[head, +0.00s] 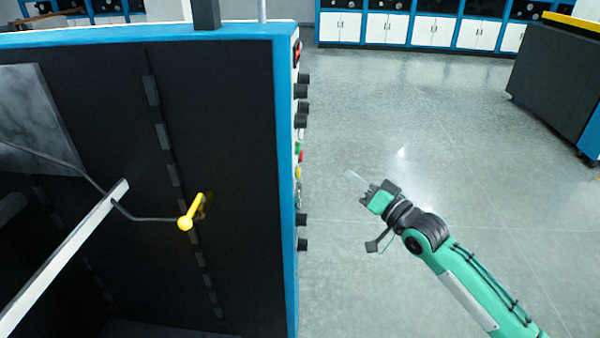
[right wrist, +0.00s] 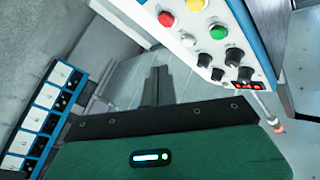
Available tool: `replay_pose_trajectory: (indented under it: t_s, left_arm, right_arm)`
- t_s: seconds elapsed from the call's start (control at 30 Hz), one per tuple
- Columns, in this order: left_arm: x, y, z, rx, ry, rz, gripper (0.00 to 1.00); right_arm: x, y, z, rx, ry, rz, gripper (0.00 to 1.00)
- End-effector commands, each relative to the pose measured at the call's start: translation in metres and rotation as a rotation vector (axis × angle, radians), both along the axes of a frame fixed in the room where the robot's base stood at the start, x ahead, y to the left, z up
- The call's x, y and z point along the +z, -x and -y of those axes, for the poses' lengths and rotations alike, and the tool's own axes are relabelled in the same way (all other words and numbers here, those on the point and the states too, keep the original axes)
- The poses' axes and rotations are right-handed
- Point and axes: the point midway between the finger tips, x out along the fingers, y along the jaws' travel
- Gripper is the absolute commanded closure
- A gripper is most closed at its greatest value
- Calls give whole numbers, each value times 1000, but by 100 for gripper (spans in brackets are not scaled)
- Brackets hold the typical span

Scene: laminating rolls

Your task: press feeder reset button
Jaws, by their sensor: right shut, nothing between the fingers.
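The machine's control panel (head: 297,130) faces right, seen nearly edge-on in the head view. It carries a green button (head: 298,148), a red button (head: 299,157) and a yellow button (head: 297,172). In the right wrist view the panel shows the yellow button (right wrist: 166,19), red button (right wrist: 195,4), green button (right wrist: 218,31) and a small pale button (right wrist: 188,40). No readable label tells which is the feeder reset button. My right gripper (head: 354,179) is shut and empty, to the right of the panel and apart from it. Its dark fingers (right wrist: 155,85) show in the wrist view. My left gripper is out of view.
Black knobs (head: 301,120) stick out along the panel. A yellow-ended handle (head: 185,222) and a pale bar (head: 62,260) are at the machine's dark face. A dark cabinet (head: 560,85) stands at far right. White-doored cupboards (head: 430,32) line the back. The floor between is clear.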

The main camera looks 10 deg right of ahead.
Motion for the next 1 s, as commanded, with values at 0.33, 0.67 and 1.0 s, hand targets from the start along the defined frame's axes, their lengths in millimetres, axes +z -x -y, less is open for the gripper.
replay_pose_trajectory:
  t_s: [0.33,0.67,1.0]
  left_arm:
    - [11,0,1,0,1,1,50]
    - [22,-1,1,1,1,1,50]
    - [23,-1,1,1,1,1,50]
  right_arm:
    - [2,-12,-42,2,-5,-1,100]
    - [2,-22,-76,0,-2,0,100]
    - [0,-24,-82,0,0,0,100]
